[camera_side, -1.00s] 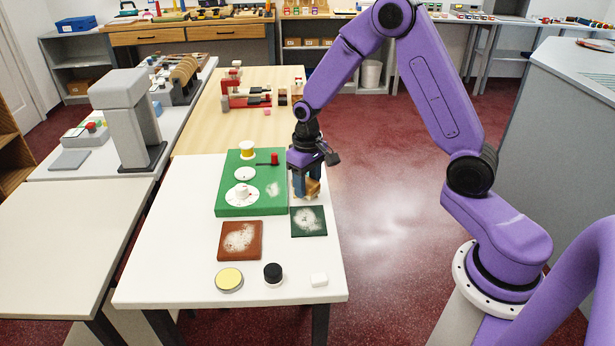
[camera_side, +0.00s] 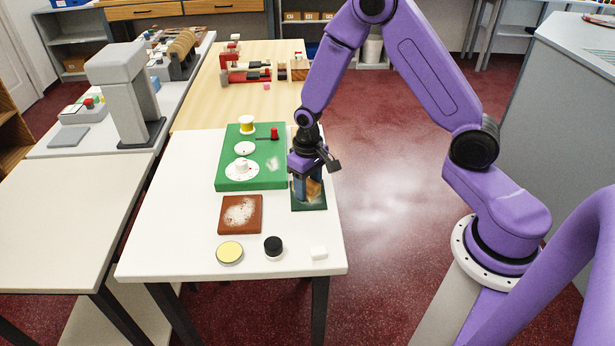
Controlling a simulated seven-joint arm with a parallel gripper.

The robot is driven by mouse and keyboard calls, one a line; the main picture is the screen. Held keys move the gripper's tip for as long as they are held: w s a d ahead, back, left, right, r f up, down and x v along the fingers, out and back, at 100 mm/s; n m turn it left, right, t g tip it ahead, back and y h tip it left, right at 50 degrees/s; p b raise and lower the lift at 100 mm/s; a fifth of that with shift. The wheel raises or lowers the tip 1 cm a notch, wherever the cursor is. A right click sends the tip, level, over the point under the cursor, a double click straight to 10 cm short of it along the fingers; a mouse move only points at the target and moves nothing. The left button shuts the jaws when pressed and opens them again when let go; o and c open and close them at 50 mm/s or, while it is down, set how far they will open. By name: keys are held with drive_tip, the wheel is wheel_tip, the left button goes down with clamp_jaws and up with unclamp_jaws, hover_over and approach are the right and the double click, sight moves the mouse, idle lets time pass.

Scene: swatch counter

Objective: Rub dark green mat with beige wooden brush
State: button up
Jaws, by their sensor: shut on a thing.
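The dark green mat (camera_side: 311,207) lies flat on the white table, right of the brown mat, and is mostly covered by my gripper. My gripper (camera_side: 309,198) points down over it, shut on the beige wooden brush (camera_side: 314,189). The brush sits low at the mat and appears to touch it, though the contact is hard to see. The white powdery patch seen on the mat earlier is hidden behind the gripper and brush.
A brown mat (camera_side: 240,214) with a whitish patch lies to the left. A green board (camera_side: 226,185) with a yellow spool (camera_side: 246,125) and white discs stands behind. A yellow-topped tin (camera_side: 230,252), a black-lidded jar (camera_side: 273,247) and a white block (camera_side: 319,253) line the front.

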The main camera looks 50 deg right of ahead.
sight(312, 206)
drive_tip(key=shift+s+a, duration=1.55)
drive_tip(key=shift+s, duration=0.05)
drive_tip(key=shift+w+d, duration=2.95)
drive_tip(key=shift+s+d, duration=0.1)
drive_tip(key=shift+d, duration=0.2)
drive_tip(key=shift+s+a, duration=0.15)
drive_tip(key=shift+s, duration=0.15)
drive_tip(key=shift+s+a, duration=2.75)
drive_tip(key=shift+a, duration=0.1)
drive_tip(key=shift+w+d, duration=2.9)
drive_tip(key=shift+d, duration=0.05)
wheel_tip(312, 206, up, 2)
drive_tip(key=shift+w+r, duration=0.15)
drive_tip(key=shift+r, duration=2.95)
